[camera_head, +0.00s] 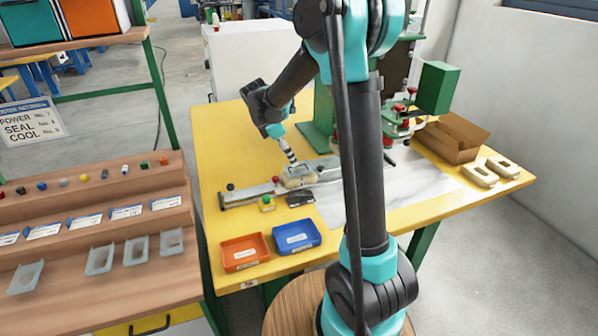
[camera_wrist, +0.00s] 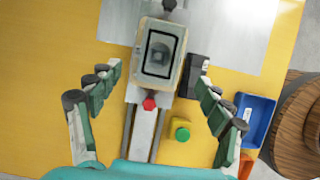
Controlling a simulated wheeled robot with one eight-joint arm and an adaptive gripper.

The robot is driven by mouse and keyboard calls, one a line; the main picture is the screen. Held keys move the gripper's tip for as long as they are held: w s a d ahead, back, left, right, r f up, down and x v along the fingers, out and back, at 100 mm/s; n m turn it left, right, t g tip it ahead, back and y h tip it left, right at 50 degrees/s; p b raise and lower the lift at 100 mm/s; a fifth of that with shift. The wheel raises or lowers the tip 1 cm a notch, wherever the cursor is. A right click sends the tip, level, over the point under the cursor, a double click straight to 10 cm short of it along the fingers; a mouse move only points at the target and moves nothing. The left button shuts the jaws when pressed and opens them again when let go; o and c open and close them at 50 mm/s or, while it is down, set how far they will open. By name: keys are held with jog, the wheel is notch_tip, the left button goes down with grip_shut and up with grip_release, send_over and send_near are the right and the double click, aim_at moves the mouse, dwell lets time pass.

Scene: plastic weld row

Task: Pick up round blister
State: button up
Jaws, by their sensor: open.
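My gripper (camera_wrist: 158,78) is open and empty in the wrist view, its fingers spread to either side below a pale block (camera_wrist: 175,32). The block has a dark rectangular outline with a small grey rounded shape (camera_wrist: 160,56) inside; I cannot tell whether this is the round blister. In the head view my gripper (camera_head: 291,158) is just above this block (camera_head: 297,181), which sits on a metal slide rail (camera_head: 240,195). Clear blister trays (camera_head: 136,249) lie on the left rack's lower shelf; none is clearly round.
An orange tray (camera_head: 244,252) and a blue tray (camera_head: 296,236) lie on the yellow table's front. A green press (camera_head: 437,88) and cardboard box (camera_head: 452,137) stand farther right.

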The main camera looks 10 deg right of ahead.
jog(key=shift+x, duration=3.65)
jog(key=shift+w, duration=0.1)
jog(key=c, duration=0.9)
